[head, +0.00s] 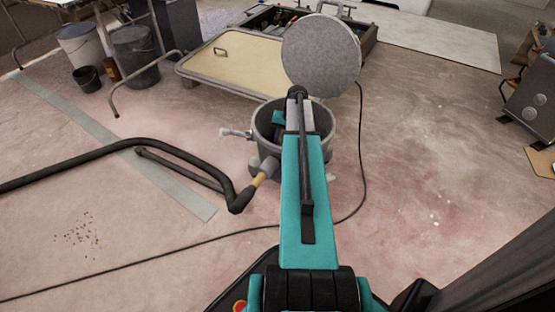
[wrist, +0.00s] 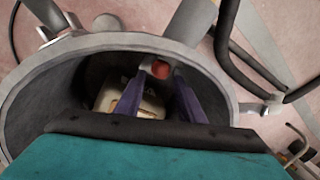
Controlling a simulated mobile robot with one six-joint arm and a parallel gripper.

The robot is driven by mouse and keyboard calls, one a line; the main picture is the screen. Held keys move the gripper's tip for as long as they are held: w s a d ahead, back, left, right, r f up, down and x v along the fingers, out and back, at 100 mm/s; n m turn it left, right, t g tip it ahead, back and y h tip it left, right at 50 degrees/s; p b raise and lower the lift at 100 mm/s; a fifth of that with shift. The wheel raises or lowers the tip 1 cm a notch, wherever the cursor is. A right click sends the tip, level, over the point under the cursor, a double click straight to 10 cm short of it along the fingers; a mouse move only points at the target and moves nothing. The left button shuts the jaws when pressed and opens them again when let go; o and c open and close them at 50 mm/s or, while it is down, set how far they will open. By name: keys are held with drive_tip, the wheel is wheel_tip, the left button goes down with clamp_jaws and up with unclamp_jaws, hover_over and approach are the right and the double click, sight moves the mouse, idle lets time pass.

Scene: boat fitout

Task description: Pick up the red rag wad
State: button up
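A small red wad (wrist: 161,69), taken to be the red rag wad, shows inside a round grey metal pot (wrist: 222,72). The pot stands on the floor in the head view (head: 263,137), with its open round lid (head: 322,56) raised behind it. My gripper (wrist: 162,75) reaches down into the pot. Its two purple fingers stand apart, with the red wad between their tips. I cannot tell whether they touch or grip it. A cream printed item (wrist: 120,96) lies lower in the pot. In the head view my arm hides the wad; the pot's bottom is mostly dark.
A black cable (head: 180,254) crosses the floor around the pot. A cream panel (head: 240,62) lies behind. A black bent tube (head: 120,147) spans the left.

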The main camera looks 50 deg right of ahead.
drive_tip(key=shift+f, duration=0.1)
drive_tip(key=shift+w+a+f+b, duration=0.1)
drive_tip(key=shift+f+b, duration=0.5)
drive_tip(key=shift+f, duration=0.25)
drive_tip(key=shift+w+a+f+b, duration=0.1)
drive_tip(key=shift+a+f+b, duration=0.05)
drive_tip(key=shift+f+b, duration=0.55)
drive_tip(key=shift+w+a+f+b, duration=0.1)
drive_tip(key=shift+f+b, duration=0.35)
drive_tip(key=shift+f, duration=0.5)
clamp_jaws()
